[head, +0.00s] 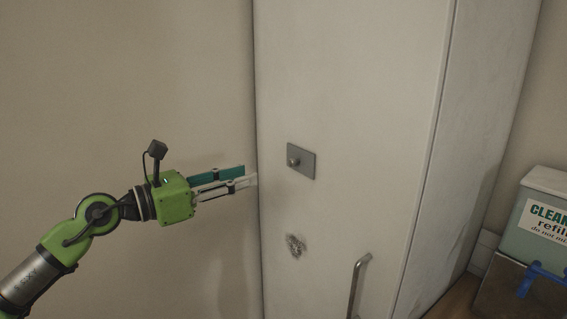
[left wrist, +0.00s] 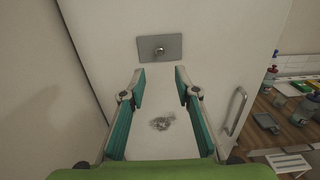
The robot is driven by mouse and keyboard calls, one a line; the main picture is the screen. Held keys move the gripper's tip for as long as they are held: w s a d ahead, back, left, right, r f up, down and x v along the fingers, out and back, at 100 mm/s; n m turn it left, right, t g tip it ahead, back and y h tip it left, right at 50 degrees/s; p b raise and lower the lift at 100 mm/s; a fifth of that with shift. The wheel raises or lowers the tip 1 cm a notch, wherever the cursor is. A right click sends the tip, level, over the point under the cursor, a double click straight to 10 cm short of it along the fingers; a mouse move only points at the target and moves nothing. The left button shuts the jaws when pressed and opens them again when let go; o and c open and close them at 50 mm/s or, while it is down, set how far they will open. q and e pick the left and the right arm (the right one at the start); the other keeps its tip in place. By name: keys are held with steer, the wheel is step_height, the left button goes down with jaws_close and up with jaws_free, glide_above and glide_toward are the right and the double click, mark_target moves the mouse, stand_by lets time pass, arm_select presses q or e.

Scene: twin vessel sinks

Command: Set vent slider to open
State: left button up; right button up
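The vent slider is a small grey plate (head: 307,168) with a round metal knob (head: 293,162) at its left side, mounted on the pale cabinet front. In the left wrist view the plate (left wrist: 145,55) lies ahead of the fingertips, with its knob (left wrist: 159,50) near the middle. My left gripper (head: 249,174) is to the left of the plate in the head view, apart from it. In the left wrist view the left gripper (left wrist: 160,76) is open, with nothing between its green-padded fingers. My right gripper is in neither view.
A metal bar handle (head: 357,287) and a dark scuff mark (head: 296,246) are on the cabinet front below the plate. A container labelled "CLEAN refill" (head: 532,238) stands at the right. The left wrist view shows a wooden counter (left wrist: 262,140) with bottles at the right.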

mark_target(290, 162)
arm_select(q)
steer(key=p+x, duration=0.3)
steer(key=x, duration=0.8)
steer(key=shift+d+r, duration=0.15)
steer(key=shift+d, duration=0.05)
steer(key=shift+w+d, duration=0.4)
steer(key=shift+d, duration=0.05)
jaws_close()
